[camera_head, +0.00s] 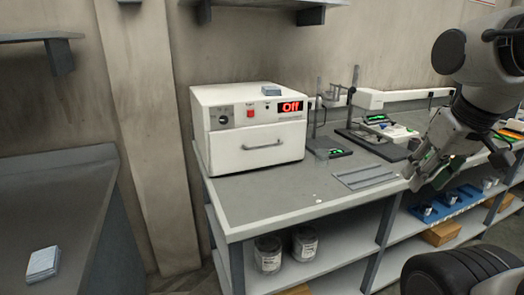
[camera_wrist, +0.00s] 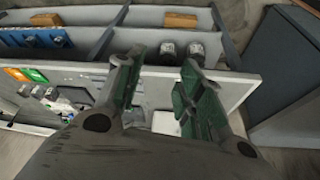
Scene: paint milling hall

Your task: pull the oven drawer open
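The white oven (camera_head: 250,128) stands on the left end of the grey workbench against the wall. Its drawer front (camera_head: 258,146) looks shut flush and carries a horizontal grey handle (camera_head: 264,145). A red display above the drawer reads "Off". My gripper (camera_head: 420,178) is at the right of the head view, over the front edge of the bench, well apart from the oven. In the wrist view my gripper (camera_wrist: 158,92) shows two green-padded fingers spread apart with nothing held between them. I cannot make out the oven handle in the wrist view.
A flat grey rack (camera_head: 365,177) lies on the bench between the oven and my gripper. Jars (camera_head: 304,243) stand on the shelf below. The bench top in front of the oven is mostly clear.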

